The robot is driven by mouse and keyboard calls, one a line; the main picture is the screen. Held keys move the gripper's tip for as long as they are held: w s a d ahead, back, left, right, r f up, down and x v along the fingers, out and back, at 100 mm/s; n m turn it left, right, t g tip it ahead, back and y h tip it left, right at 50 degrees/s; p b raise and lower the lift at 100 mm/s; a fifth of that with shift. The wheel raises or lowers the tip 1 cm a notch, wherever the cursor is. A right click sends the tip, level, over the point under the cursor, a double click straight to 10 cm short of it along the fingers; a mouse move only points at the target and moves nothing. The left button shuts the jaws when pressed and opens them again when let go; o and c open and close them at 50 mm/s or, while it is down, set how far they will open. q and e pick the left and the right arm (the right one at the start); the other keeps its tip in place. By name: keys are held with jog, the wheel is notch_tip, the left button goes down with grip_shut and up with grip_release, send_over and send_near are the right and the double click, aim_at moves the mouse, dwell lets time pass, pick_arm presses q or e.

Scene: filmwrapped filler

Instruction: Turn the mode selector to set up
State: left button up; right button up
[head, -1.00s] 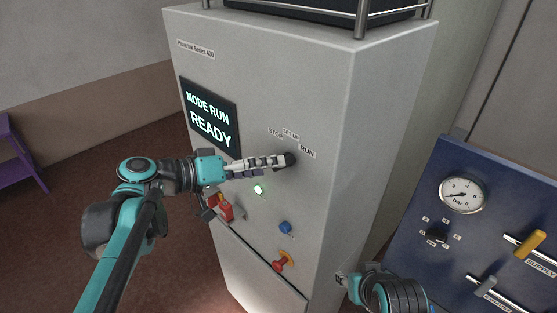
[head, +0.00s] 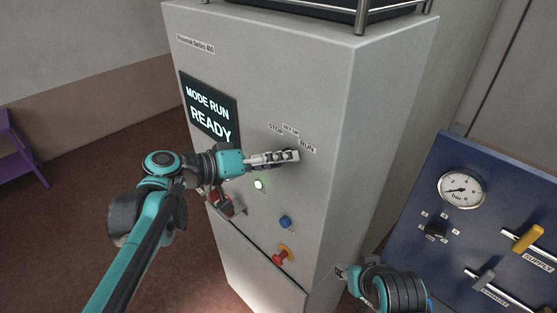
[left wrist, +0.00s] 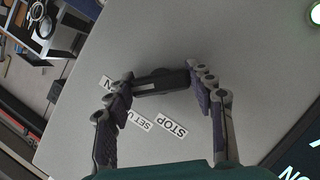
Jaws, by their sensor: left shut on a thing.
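The mode selector, a dark knob (left wrist: 160,82), is on the grey cabinet front with labels STOP, SET UP (head: 291,130) and RUN around it. My left gripper (head: 288,156) is shut on the knob, with one finger on each side in the left wrist view (left wrist: 163,84). In the head view the fingers hide most of the knob. The screen (head: 209,112) reads MODE RUN, READY. My right gripper (head: 345,274) is at the lower right, apart from the selector; its fingers are too small and partly hidden to read.
A red part (head: 222,203) is partly behind my left gripper. A blue panel (head: 450,262) with a gauge (head: 461,190) and yellow handle (head: 528,238) stands right.

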pick_arm(q)
jog(key=shift+f, duration=0.1)
jog(key=n+h+b, duration=0.1)
jog(key=n+b, duration=0.1)
jog(key=n, duration=0.1)
jog(key=shift+f+h+b, duration=0.1)
jog(key=shift+h+b, duration=0.2)
jog(key=n+h+b, duration=0.2)
jog(key=n, duration=0.2)
jog(key=shift+g+b, duration=0.3)
jog(key=shift+b, duration=0.05)
dwell(0.4)
jog(key=o, duration=1.2)
jog(key=shift+c, duration=0.2)
jog(key=shift+a, duration=0.1)
jog(key=v, duration=1.2)
